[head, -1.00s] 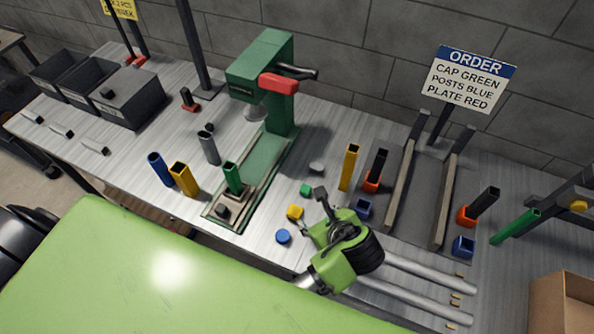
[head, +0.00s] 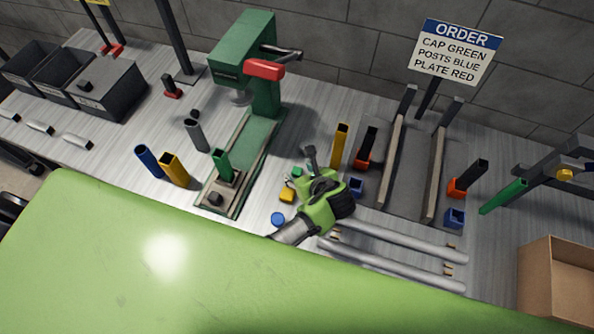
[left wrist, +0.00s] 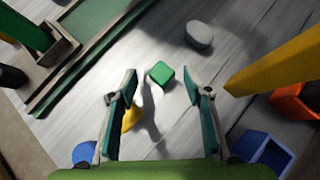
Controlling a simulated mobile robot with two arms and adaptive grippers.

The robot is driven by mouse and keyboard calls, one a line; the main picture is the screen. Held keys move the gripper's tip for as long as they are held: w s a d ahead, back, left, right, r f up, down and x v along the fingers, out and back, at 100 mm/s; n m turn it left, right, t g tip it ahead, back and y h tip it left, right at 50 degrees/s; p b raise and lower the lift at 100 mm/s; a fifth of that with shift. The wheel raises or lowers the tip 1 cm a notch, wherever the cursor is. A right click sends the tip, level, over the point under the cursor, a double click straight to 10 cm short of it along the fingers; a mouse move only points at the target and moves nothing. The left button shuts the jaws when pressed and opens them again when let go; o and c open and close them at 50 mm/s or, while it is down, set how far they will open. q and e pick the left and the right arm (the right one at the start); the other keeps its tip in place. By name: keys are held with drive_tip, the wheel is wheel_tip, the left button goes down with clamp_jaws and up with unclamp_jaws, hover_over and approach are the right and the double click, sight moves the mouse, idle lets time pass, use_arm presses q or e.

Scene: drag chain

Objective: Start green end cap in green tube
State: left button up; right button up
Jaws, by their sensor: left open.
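The green end cap (head: 297,171) is a small green block lying on the bench, partly hidden by my gripper in the head view. In the left wrist view the cap (left wrist: 161,73) lies just beyond the gap between the fingertips. My left gripper (left wrist: 162,88) is open and empty, its fingers on either side of that gap. In the head view my left gripper (head: 303,167) is low over the bench beside the cap. The green tube (head: 221,165) stands upright in the press fixture, left of the gripper; its lower part also shows in the left wrist view (left wrist: 28,30).
The green press (head: 245,60) rises behind the tube. A yellow tube (head: 340,146) stands right of the gripper. Yellow cap (head: 286,196), blue cap (head: 278,219), grey cap (left wrist: 199,34) and blue socket (left wrist: 262,152) lie close by. An order sign (head: 455,55) asks for a green cap.

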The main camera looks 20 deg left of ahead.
sight(297, 170)
use_arm(q)
drive_tip(key=x, duration=0.3)
drive_tip(key=shift+w, duration=0.15)
drive_tip(key=shift+f, duration=0.1)
drive_tip(key=c, duration=0.9)
use_arm(e)
drive_tip(key=shift+s+d+r, duration=0.2)
drive_tip(key=shift+s+d, duration=0.45)
drive_tip(key=shift+s, duration=0.25)
use_arm(q)
drive_tip(key=shift+r, duration=0.2)
